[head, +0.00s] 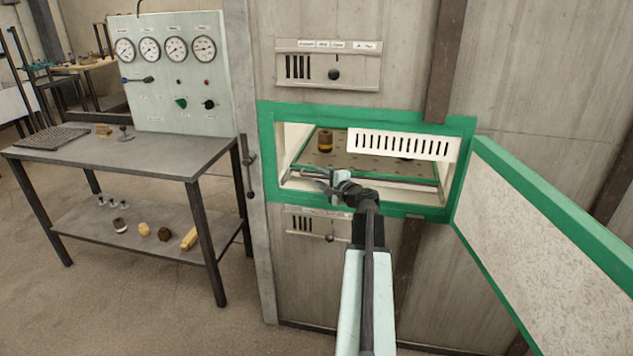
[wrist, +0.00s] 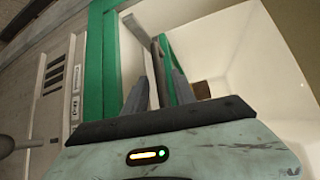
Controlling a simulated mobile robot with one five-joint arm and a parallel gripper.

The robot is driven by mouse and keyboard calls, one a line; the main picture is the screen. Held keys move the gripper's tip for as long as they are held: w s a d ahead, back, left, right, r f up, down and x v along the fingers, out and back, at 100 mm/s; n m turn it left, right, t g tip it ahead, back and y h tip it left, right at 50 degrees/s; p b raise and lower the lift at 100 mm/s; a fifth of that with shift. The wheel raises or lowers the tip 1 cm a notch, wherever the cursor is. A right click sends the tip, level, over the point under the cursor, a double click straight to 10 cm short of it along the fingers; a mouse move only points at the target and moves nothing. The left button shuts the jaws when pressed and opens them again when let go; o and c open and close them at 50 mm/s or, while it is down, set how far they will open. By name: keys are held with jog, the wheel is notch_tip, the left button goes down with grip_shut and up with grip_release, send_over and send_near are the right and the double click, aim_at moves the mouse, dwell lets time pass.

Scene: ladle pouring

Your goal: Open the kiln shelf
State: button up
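The kiln shelf (head: 385,166) is a perforated, brownish plate inside the green-framed kiln opening, with a metal bar (head: 405,184) along its front. My gripper (head: 327,182) is at the left part of the shelf's front, near the bar. In the wrist view my gripper's fingers (wrist: 158,82) stand apart, with a grey metal bar (wrist: 142,32) running between them. I cannot tell whether they touch it.
The green-edged kiln door (head: 550,225) stands open to the right. A white slotted panel (head: 398,145) hides part of the opening. A metal workbench (head: 130,155) with a gauge panel (head: 175,70) stands left. A dark lever (head: 248,168) is on the post between.

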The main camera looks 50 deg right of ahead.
jog(key=shift+w+f, duration=0.1)
jog(key=shift+w, duration=0.3)
grip_shut()
dwell(1.0)
